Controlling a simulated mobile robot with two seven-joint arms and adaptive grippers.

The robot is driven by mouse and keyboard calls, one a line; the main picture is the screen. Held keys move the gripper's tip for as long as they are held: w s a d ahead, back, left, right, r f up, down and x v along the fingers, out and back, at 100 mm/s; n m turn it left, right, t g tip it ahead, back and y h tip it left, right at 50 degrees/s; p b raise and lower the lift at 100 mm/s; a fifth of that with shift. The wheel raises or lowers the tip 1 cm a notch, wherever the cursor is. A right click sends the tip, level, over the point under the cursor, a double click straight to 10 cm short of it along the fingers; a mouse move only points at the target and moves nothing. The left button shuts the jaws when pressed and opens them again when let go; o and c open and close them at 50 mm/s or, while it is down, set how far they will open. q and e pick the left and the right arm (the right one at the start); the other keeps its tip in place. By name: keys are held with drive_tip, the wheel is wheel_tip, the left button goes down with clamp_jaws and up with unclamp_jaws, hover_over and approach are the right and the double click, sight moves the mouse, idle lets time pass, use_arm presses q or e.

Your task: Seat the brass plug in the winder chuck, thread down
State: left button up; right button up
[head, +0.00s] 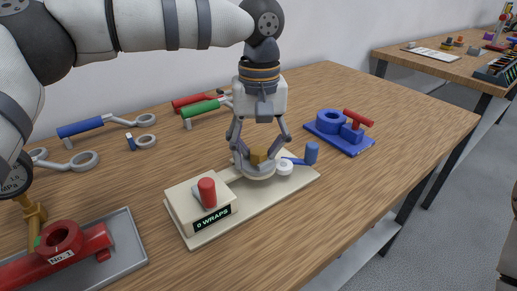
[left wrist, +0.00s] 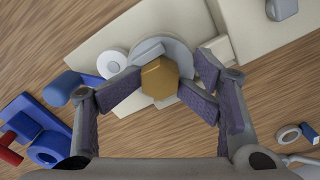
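The brass plug (head: 258,157) is at the winder chuck (head: 250,172), a pale round piece on the cream winder base (head: 285,192). The left wrist view shows the plug's hexagonal head (left wrist: 159,77) from above, over the grey chuck disc (left wrist: 183,58). My left gripper (head: 259,153) points down over the chuck. Its pads (left wrist: 160,88) meet the plug on both sides, so it looks shut on it. The plug's thread is hidden below its head, so I cannot tell how deep it sits. My right gripper is not in view.
The winder has a red knob (head: 207,191), a "0 WRAPS" display (head: 211,218) and a blue handle (head: 311,153). A blue fixture (head: 335,125) stands right. Green (head: 201,109) and blue (head: 81,127) handled wrenches lie behind. A red No.1 valve (head: 62,240) sits on a grey tray (head: 128,245).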

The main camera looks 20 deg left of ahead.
sight(258, 150)
use_arm(q)
drive_tip(key=shift+r, duration=0.1)
idle(0.3)
drive_tip(key=shift+w+r, duration=0.1)
drive_tip(key=shift+r, duration=0.1)
wheel_tip(258, 150, up, 12)
drive_tip(key=shift+f, duration=0.15)
idle(0.3)
